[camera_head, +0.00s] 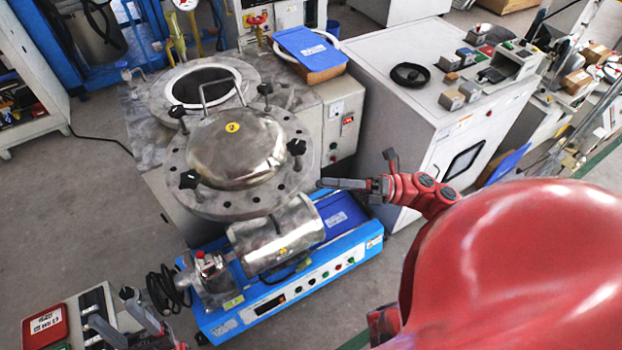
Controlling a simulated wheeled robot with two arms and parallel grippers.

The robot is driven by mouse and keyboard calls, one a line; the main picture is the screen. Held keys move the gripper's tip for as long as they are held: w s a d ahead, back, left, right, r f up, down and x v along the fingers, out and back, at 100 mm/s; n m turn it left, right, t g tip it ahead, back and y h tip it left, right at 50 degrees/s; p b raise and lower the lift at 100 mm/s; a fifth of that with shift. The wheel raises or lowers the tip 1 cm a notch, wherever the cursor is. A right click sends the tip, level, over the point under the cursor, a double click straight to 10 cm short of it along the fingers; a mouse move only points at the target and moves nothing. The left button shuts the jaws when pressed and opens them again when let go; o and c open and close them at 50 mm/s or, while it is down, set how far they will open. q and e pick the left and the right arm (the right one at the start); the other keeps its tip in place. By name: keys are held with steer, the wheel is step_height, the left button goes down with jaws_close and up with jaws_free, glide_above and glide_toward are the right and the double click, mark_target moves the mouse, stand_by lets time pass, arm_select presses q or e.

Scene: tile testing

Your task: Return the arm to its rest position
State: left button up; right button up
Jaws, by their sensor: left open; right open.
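My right gripper (355,168) is at the end of my red arm, which comes in from the right. It is open and empty, its fingers spread wide, beside the right side of the round metal lid (232,150) in the picture. I cannot tell whether a fingertip touches anything. My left gripper (109,306) is at the lower left edge, open and empty, with only its fingers and a bit of red wrist in view. It appears over or near a small panel with a red box (45,325).
The lid with black knobs rests beside an open round vessel (205,84). A blue bench machine (300,290) with a metal cylinder (270,237) stands below it. A white cabinet (400,120) stands right of the lid. Grey floor (60,215) is free at left.

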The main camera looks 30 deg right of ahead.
steer(key=shift+s+d, duration=0.1)
steer(key=shift+d, duration=0.15)
stand_by(0.3)
